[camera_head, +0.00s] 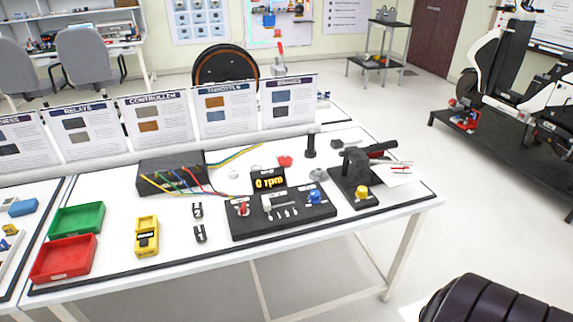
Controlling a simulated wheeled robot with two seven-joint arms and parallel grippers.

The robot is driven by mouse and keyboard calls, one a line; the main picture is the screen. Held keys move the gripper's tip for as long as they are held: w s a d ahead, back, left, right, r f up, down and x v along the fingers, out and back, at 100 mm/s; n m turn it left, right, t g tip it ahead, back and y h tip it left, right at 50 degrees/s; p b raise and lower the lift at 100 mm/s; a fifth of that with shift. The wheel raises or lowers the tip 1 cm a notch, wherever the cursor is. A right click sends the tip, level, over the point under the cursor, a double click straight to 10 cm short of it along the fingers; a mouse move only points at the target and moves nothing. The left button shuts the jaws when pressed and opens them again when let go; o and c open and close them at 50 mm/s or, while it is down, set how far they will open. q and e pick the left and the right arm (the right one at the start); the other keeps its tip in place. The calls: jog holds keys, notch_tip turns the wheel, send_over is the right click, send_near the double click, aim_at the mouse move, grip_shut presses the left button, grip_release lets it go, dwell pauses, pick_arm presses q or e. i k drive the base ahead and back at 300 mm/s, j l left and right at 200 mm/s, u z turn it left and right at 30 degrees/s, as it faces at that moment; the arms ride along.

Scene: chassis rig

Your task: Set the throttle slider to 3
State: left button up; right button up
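A black control box (240,228) sits on the white table right of the middle. It carries a red knob (243,209) on its left, a light panel (281,204) with small marks in the middle, and a blue knob (314,196) on its right. A display (269,180) behind it reads 0 rpm. The throttle slider is too small to make out for certain, and its setting cannot be read. Neither of my grippers shows in the head view.
A black fixture (352,187) with a lever and yellow knob stands to the right. Upright cards line the back.

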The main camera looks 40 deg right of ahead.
aim_at(266, 204)
jog(key=z, duration=1.2)
